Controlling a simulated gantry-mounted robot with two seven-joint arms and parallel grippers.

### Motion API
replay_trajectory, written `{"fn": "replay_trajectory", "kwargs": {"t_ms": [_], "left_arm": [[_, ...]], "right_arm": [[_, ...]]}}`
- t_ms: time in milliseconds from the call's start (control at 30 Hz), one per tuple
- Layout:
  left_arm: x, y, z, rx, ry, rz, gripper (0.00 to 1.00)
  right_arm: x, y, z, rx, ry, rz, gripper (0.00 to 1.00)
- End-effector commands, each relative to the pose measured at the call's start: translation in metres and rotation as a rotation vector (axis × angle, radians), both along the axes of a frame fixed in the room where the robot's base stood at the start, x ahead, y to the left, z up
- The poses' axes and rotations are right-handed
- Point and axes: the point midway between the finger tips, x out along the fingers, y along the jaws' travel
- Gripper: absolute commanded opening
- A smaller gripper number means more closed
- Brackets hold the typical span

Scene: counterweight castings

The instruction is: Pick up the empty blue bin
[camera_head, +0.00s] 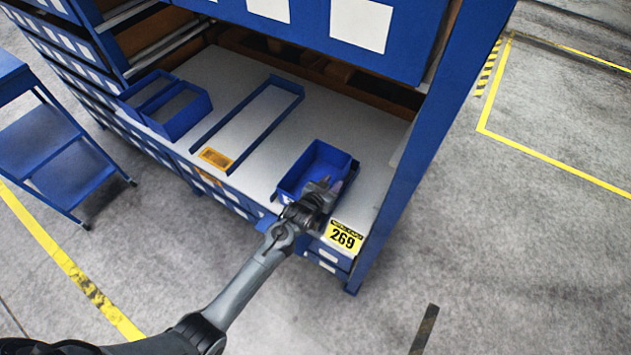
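A small blue bin (310,160) stands on the pale shelf at the right end, near the front edge beside the yellow 269 label. Its visible inside looks empty; my gripper covers its front right part. My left gripper (325,190) is over the bin's near wall, with its fingers at or just inside the rim. I cannot tell whether the fingers touch the wall or how far apart they are. My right gripper is not in view.
Two more blue bins (182,110) stand at the shelf's left. A blue-railed empty slot (250,120) lies between. The blue rack post (425,140) rises close on the right, and a blue drawer front (330,30) overhangs the shelf. A blue step stand (60,150) is left. Floor at right is clear.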

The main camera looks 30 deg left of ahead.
Motion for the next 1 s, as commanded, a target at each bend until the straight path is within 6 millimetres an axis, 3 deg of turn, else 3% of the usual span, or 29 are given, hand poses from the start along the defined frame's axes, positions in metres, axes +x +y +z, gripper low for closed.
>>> {"fn": "replay_trajectory", "kwargs": {"t_ms": [267, 500, 1000], "left_arm": [[0.0010, -0.0002, -0.0006, 0.000, 0.000, 0.000, 0.33], [0.0009, -0.0002, -0.0006, 0.000, 0.000, 0.000, 0.00], [0.0008, -0.0002, -0.0006, 0.000, 0.000, 0.000, 0.00]], "right_arm": [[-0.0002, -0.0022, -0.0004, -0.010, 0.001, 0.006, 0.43], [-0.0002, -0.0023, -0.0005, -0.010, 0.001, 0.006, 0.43], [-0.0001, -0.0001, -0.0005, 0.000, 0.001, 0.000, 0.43]]}}
